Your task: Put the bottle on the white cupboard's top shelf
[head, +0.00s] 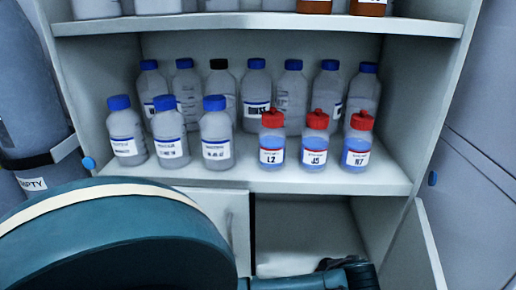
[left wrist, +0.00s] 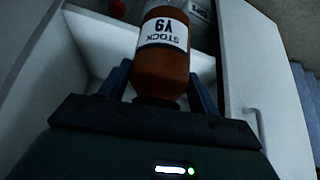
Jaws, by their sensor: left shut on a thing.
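A brown bottle (left wrist: 163,75) with a white label reading "STOCK" is in the left wrist view, where its lettering appears upside down. My left gripper (left wrist: 160,94) is shut on it, with a dark finger on each side. In the head view, my left arm covers the lower left; the held bottle cannot be made out there. The white cupboard (head: 428,120) stands open in front of me. Its upper shelf (head: 250,22) in view carries grey bottles at left and brown ones at right, cut off by the top edge. My right gripper is not in view.
The shelf below (head: 265,180) holds several blue-capped grey bottles (head: 217,135) and three red-capped blue bottles (head: 315,142). A low compartment (head: 305,228) is open beneath. An open door (head: 420,250) stands at right. A grey cylinder (head: 25,90) is at left.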

